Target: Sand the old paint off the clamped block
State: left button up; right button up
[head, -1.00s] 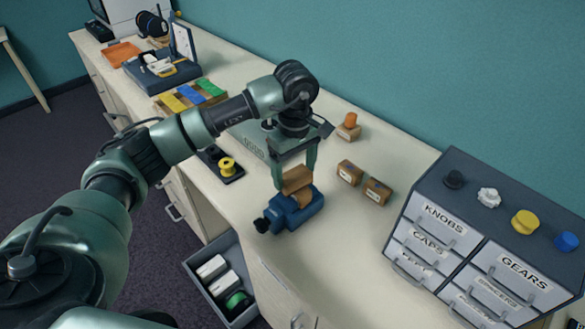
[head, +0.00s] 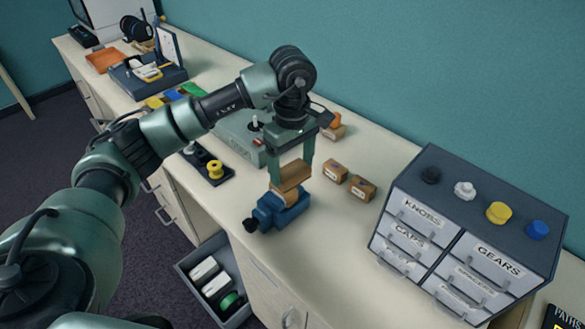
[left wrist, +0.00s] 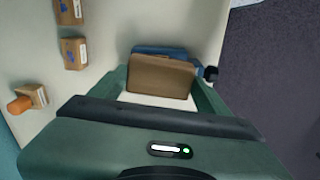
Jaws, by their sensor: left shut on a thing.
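My left gripper (head: 291,160) is shut on a brown sanding block (head: 291,176), held just over the blue vise (head: 289,212) on the bench. The held block also shows between the fingers in the left wrist view (left wrist: 161,77), with part of the blue vise (left wrist: 158,50) behind it. The clamped block is mostly hidden under the held block; only a brownish edge shows at the vise top. I cannot tell whether the two blocks touch. Two brown labelled blocks (head: 335,171) (head: 362,187) lie on the bench to the right. My right gripper is not in view.
A drawer unit (head: 470,240) with several knobs and parts on top stands at the right. An open drawer (head: 218,316) juts out below the bench front. A black tray with a yellow spool (head: 215,169) lies left of the vise.

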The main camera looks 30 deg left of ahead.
pick_arm(q)
jog(key=shift+s+d+r+p, duration=0.1)
jog(key=shift+d+r+p, duration=0.1)
jog(key=shift+r, duration=0.3)
jog(key=shift+d+r+p, duration=0.1)
jog(key=shift+r+p, duration=0.1)
jog(key=shift+r, duration=0.3)
jog(key=shift+a+r, duration=0.2)
jog(key=shift+r, duration=0.3)
